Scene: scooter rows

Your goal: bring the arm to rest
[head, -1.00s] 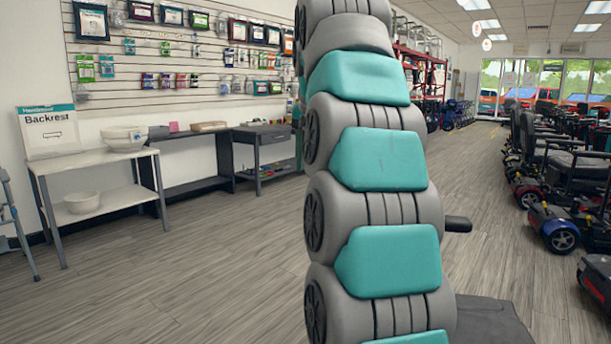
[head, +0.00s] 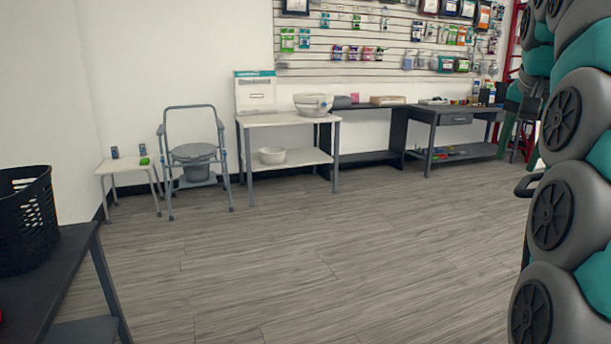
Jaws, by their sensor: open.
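My gripper and my arm are not in the head view, so I see neither the jaws nor how the arm is held. Nothing in view can be seen to be in my grasp.
A dark table (head: 50,270) with a black basket (head: 25,220) is near at left. A commode chair (head: 193,155), white table (head: 290,120) and dark desk (head: 455,115) line the wall. The middle floor is clear.

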